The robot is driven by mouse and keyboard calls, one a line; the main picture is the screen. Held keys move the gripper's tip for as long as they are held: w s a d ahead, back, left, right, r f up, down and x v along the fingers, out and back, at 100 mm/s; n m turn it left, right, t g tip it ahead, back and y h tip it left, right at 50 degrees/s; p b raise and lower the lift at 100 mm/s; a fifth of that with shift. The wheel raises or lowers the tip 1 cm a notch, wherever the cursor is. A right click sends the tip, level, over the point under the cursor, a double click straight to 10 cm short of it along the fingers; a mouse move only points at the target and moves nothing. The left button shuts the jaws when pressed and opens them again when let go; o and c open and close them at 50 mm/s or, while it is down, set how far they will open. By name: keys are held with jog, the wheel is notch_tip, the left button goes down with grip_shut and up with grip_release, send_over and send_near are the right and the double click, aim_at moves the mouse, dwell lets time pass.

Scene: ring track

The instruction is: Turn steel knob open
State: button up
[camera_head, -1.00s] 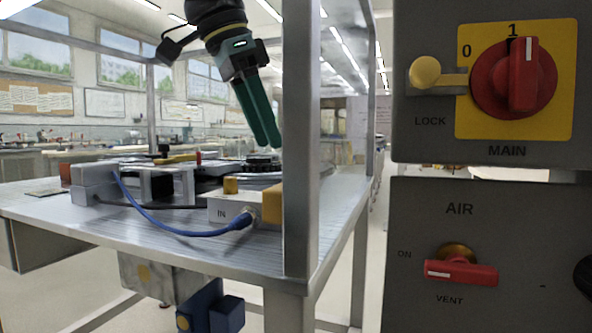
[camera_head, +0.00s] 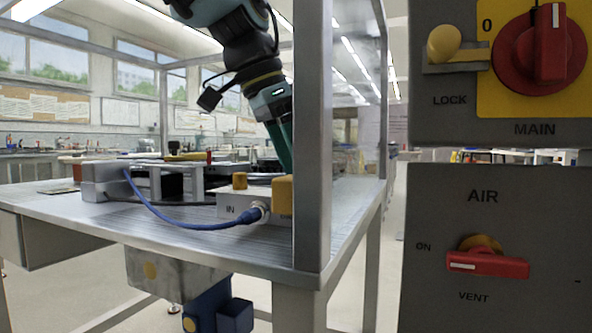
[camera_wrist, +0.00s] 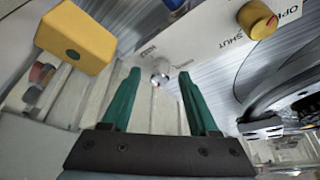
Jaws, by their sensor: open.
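In the wrist view a small round steel knob (camera_wrist: 160,72) stands on a pale panel (camera_wrist: 200,38), ahead of my fingertips and between their lines. Small print beside it is too blurred to read. My gripper (camera_wrist: 157,75) is open and empty, its two green fingers apart. I cannot tell the remaining gap to the knob. In the head view my gripper (camera_head: 286,165) points down over the bench, partly behind the metal post; the steel knob cannot be made out there.
A yellow knob (camera_wrist: 257,18) near OPEN and SHUT print and a yellow block (camera_wrist: 76,36) flank the panel. In the head view a metal post (camera_head: 312,140) stands before the bench (camera_head: 130,232). A blue cable (camera_head: 190,226) enters the IN box. Grey switch panels (camera_head: 500,225) fill the right.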

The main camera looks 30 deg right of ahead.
jog(key=shift+c, duration=0.3)
grip_shut()
jog(key=shift+r+m+p, duration=0.1)
jog(key=shift+m+p, duration=0.2)
jog(key=shift+p, duration=0.05)
jog(key=m+p, duration=0.1)
jog(key=m+g+p, duration=0.1)
jog(key=shift+w+r+m+y, duration=0.1)
jog(key=shift+w+m+y, duration=0.1)
jog(key=shift+m+y, duration=0.15)
jog(key=m+p, duration=0.1)
jog(key=m, duration=0.1)
jog(key=m+g+y+p, duration=0.1)
jog(key=m+p, duration=0.1)
jog(key=shift+w+d+m+g, duration=0.1)
jog(key=shift+d+m+g, duration=0.05)
jog(key=shift+m+g, duration=0.15)
jog(key=m+y+p, duration=0.1)
jog(key=m, duration=0.1)
jog(key=m+p, duration=0.2)
jog(key=m, duration=0.1)
jog(key=shift+d+g+y+p, duration=0.15)
jog(key=shift+g+y+p, duration=0.15)
jog(key=shift+g+y, duration=0.1)
jog(key=shift+m+y+p, duration=0.35)
jog(key=shift+m+p, duration=0.4)
jog(key=shift+m, duration=0.4)
jog(key=shift+d, duration=0.1)
